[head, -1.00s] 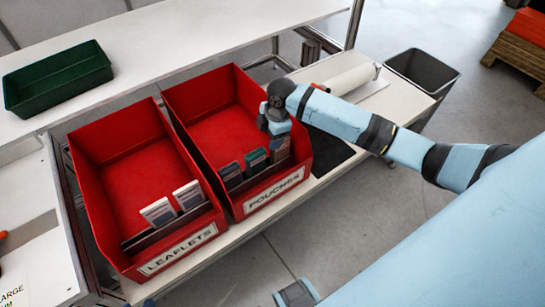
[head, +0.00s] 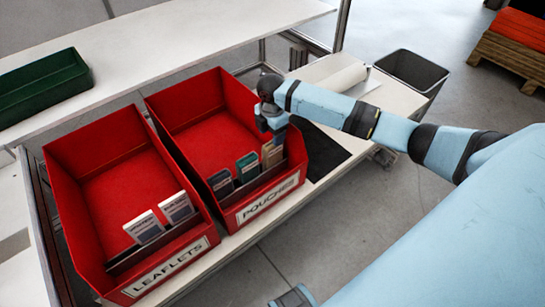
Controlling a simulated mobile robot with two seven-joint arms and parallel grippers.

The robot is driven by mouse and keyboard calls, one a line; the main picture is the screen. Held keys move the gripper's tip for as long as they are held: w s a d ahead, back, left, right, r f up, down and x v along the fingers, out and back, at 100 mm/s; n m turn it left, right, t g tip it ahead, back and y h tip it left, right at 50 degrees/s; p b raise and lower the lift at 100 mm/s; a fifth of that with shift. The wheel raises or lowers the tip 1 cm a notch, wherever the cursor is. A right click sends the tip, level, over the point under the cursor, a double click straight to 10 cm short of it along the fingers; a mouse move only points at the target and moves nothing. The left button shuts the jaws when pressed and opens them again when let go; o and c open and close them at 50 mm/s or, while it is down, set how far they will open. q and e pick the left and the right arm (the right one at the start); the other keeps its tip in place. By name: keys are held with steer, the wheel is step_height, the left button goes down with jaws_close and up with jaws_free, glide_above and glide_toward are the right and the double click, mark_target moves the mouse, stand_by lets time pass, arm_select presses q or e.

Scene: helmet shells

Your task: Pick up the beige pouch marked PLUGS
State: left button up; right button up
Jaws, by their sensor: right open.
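A beige pouch (head: 272,153) stands upright at the right end of a row in the front of the red bin labelled POUCHES (head: 268,203). The print on the pouches is too small to read. My right gripper (head: 276,134) points down just above the beige pouch, open. Its fingertips overlap the pouch's top in the picture, and I cannot tell whether they touch it.
The red LEAFLETS bin (head: 172,272) with two white leaflets (head: 160,217) stands to the left. A dark mat (head: 324,152) and a white roll (head: 340,82) lie right of the bins. A green tray (head: 42,86) sits on the shelf behind. A grey waste bin (head: 412,75) stands at the right.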

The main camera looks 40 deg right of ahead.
mark_target(272, 154)
step_height(272, 154, down, 5)
steer(key=shift+d+b, duration=0.15)
steer(key=shift+b, duration=0.45)
steer(key=shift+s, duration=0.1)
steer(key=shift+c, duration=0.3)
steer(key=c, duration=1.1)
steer(key=shift+r, duration=0.2)
